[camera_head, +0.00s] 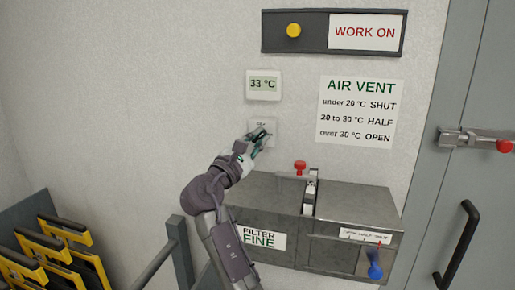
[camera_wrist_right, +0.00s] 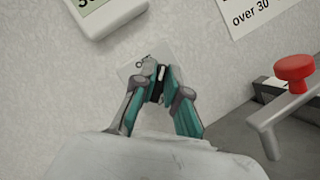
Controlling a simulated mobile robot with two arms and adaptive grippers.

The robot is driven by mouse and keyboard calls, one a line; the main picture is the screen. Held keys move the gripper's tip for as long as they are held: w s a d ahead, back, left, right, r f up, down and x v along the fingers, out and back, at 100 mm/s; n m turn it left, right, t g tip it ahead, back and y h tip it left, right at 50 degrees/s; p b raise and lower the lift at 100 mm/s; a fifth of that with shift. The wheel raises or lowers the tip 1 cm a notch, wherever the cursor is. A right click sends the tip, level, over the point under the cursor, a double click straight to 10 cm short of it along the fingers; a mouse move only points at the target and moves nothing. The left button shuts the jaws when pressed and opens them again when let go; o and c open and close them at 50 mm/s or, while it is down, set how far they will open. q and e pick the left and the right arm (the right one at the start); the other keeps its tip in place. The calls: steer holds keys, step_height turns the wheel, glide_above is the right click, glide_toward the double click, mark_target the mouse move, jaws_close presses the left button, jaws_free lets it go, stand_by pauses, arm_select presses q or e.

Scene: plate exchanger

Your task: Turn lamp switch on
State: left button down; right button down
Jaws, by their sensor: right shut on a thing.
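The lamp switch is a small pale plate (camera_head: 269,126) on the wall, below the thermometer display. My right gripper (camera_head: 260,137) is at the plate, its fingers partly covering it. In the right wrist view the plate (camera_wrist_right: 130,72) lies behind the fingertips, with a small dark mark near its top. My right gripper (camera_wrist_right: 158,86) is shut there on a small dark part at the plate, which looks like the switch lever. The fingers hide most of the lever, so I cannot tell its position. My left gripper is not in view.
A display reading 33 °C (camera_head: 263,85) is just above the switch. An AIR VENT sign (camera_head: 358,110) is to its right. A metal filter box (camera_head: 340,208) with a red knob (camera_head: 300,167) juts out below right. Yellow-black racks (camera_head: 60,255) stand at lower left.

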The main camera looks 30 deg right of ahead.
steer(key=m+g, duration=0.1)
steer(key=m, duration=0.1)
steer(key=m+b, duration=0.1)
steer(key=m, duration=0.1)
steer(key=shift+f+g+y, duration=0.15)
steer(key=shift+g+y, duration=0.15)
steer(key=shift+g, duration=0.1)
steer(key=m+g+y+b, duration=0.1)
steer(key=m, duration=0.4)
steer(key=shift+m+y, duration=0.3)
steer(key=c, duration=1.2)
jaws_free()
steer(key=v, duration=0.7)
steer(key=shift+a, duration=0.3)
